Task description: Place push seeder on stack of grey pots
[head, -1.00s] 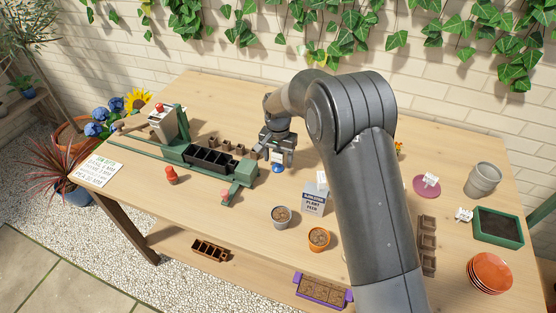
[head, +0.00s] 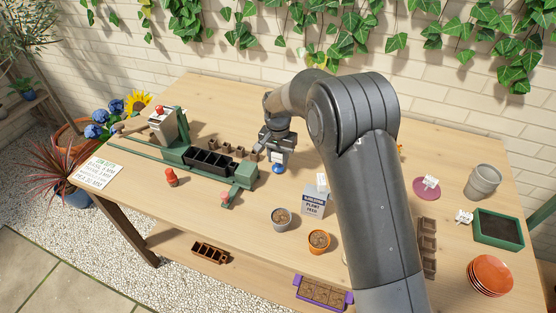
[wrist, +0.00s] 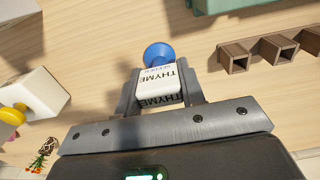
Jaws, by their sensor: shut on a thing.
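A white push seeder with a blue knob (head: 278,169) is held in my gripper (head: 276,156), right of the green machine. In the wrist view the seeder (wrist: 158,84) sits between both fingers, its label reading THYME SEEDER and its blue knob pointing away from the palm. My gripper (wrist: 157,92) is shut on its sides. I cannot tell whether the seeder touches the table. The stack of grey pots (head: 483,182) stands upright at the right end of the table, well apart from my gripper. Nothing shows on top of it.
A green machine with a black tray (head: 209,161) stands left, with small brown pots behind it. A plant feed box (head: 314,203), grey pot (head: 281,217) and orange pot (head: 319,241) stand in front. Another seeder (wrist: 35,92) has a yellow knob.

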